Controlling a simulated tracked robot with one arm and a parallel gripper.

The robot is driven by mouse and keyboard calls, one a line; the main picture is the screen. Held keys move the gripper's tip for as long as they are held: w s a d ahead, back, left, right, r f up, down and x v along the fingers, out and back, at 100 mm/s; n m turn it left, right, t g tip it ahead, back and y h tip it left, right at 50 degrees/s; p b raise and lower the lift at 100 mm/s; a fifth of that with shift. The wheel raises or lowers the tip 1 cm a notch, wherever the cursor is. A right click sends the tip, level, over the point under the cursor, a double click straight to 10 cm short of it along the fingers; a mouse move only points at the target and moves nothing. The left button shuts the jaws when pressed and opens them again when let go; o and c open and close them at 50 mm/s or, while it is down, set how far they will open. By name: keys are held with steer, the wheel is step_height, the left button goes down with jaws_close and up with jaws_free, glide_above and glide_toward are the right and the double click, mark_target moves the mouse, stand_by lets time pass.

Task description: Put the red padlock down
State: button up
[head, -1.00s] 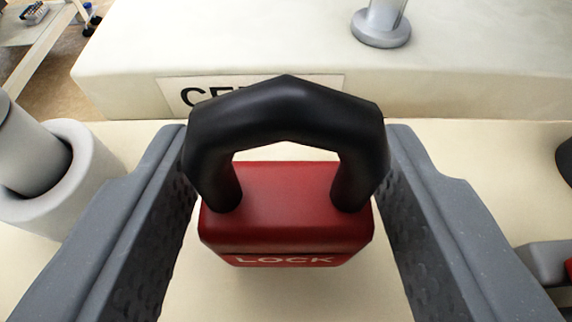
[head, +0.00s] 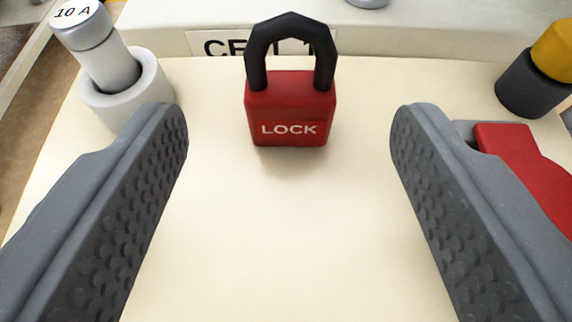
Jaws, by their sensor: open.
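The red padlock (head: 290,112) stands upright on the cream surface (head: 270,230), with its black shackle up and its "LOCK" face toward me. It is just in front of the raised ledge that carries a "CELL 1" label, partly hidden by the shackle. My gripper (head: 288,130) is open, its two grey dimpled fingers wide apart on the left and right. The padlock is beyond the fingertips, and neither finger touches it.
A white cylinder marked "10 A" (head: 92,45) sits in a white holder (head: 128,92) at the upper left. A black and yellow cylinder (head: 535,80) stands at the upper right. A red part (head: 525,165) lies partly hidden behind the right finger. The surface between the fingers is clear.

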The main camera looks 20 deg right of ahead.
steer(key=shift+p+v, duration=0.3)
steer(key=shift+v, duration=2.55)
steer(key=shift+r, duration=0.1)
steer(key=s+a+r+n+t+y, duration=0.15)
steer(key=a+r, duration=0.25)
steer(key=r, duration=0.6)
steer(key=s+a+r, duration=0.2)
steer(key=a+r, duration=0.2)
steer(key=r, duration=0.6)
steer(key=s+a+r+n+y, duration=0.1)
steer(key=a+r, duration=0.3)
steer(key=r, duration=0.6)
steer(key=s+a+r, duration=0.4)
steer(key=s+r, duration=0.5)
steer(key=r, duration=0.1)
steer(key=s+a+r+t+y, duration=0.1)
steer(key=s+a+r, duration=0.4)
steer(key=s+r, duration=0.4)
steer(key=shift+s+r+n, duration=0.25)
steer(key=shift+r+n, duration=0.1)
steer(key=shift+r, duration=0.05)
